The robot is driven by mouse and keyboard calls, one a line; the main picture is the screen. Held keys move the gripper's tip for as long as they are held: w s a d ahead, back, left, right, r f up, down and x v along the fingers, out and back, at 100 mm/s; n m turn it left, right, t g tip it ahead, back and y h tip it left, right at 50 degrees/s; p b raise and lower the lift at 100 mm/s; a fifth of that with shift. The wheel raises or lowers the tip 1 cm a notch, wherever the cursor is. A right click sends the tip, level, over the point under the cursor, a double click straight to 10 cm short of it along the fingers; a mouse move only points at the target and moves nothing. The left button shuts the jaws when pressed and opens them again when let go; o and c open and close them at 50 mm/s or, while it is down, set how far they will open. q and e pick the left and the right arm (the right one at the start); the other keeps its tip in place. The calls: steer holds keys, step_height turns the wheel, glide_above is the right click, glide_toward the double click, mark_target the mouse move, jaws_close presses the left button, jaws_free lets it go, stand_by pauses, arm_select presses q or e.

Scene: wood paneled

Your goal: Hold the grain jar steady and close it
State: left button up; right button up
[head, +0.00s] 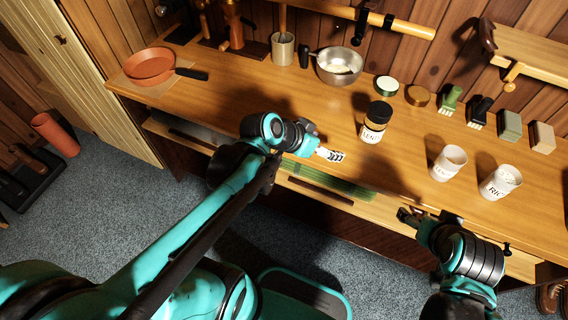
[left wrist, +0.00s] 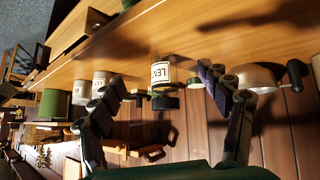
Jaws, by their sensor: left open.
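A jar labelled "LEN..." (head: 372,134) with a dark top stands upright on the wooden counter; in the left wrist view the jar (left wrist: 160,72) appears between the fingers, farther off. A white jar (head: 448,163) and a white jar labelled "RIC..." (head: 499,183) stand to its right, both looking open at the top. A green-rimmed lid (head: 387,86) and a brownish lid (head: 417,96) lie behind. My left gripper (head: 331,155) is open and empty, left of the "LEN..." jar; its spread fingers fill the left wrist view (left wrist: 165,98). My right gripper (head: 428,219) is at the counter's front edge, its jaws unclear.
A metal bowl (head: 339,66), a utensil holder (head: 283,48) and an orange pan (head: 150,65) stand to the left. Brushes (head: 450,98) and small blocks (head: 510,125) sit at the back right.

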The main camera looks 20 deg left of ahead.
arm_select(q)
steer(key=s+a+n+y, duration=0.4)
steer(key=s+a, duration=0.3)
steer(key=s, duration=0.3)
steer(key=shift+f+n+y, duration=0.2)
steer(key=shift+n+y, duration=0.1)
steer(key=shift+y, duration=0.2)
steer(key=shift+s, duration=0.1)
stand_by(0.5)
